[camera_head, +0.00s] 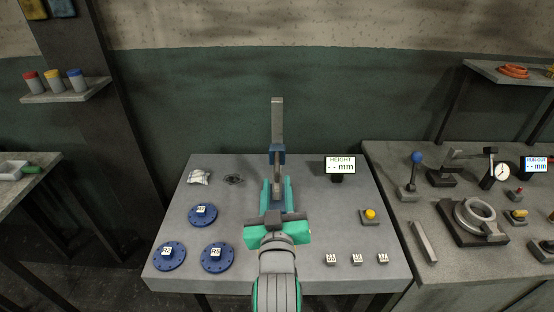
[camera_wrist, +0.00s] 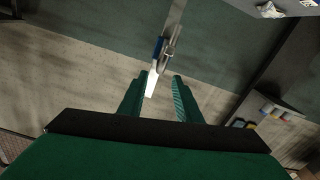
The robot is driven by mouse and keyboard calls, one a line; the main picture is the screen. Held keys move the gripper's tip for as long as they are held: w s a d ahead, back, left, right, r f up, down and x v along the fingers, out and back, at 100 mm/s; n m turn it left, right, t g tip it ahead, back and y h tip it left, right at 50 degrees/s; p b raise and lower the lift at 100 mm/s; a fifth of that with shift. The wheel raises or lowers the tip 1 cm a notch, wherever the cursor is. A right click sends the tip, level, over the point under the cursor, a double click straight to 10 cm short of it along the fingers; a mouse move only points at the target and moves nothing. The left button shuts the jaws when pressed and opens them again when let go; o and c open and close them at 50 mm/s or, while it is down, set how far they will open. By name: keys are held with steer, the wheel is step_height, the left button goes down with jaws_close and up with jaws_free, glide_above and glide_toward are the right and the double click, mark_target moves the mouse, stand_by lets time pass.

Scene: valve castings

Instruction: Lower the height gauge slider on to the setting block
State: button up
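The height gauge (camera_head: 278,115) stands upright at the back middle of the grey table, with its blue slider (camera_head: 277,148) partway down the column. My gripper (camera_head: 277,181) is in front of the slider, with its two teal fingers apart. In the wrist view, the open fingers of my gripper (camera_wrist: 160,75) have the blue slider (camera_wrist: 158,48) and a pale bar beyond their tips, with nothing seen clamped. I cannot identify the setting block for certain. Small labelled blocks (camera_head: 330,258) stand at the front right, and my arm hides part of the table.
Blue flanged discs (camera_head: 203,215) lie on the left. A crumpled white item (camera_head: 199,177) and a dark coil (camera_head: 234,180) lie at the back left. The height display (camera_head: 340,165) shows "-- mm". A yellow button (camera_head: 370,215) is at the right. Another bench (camera_head: 400,240) adjoins on the right.

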mark_target(277, 165)
steer(key=w, duration=1)
steer(key=shift+w+r, duration=0.1)
steer(key=shift+w, duration=0.3)
jaws_close()
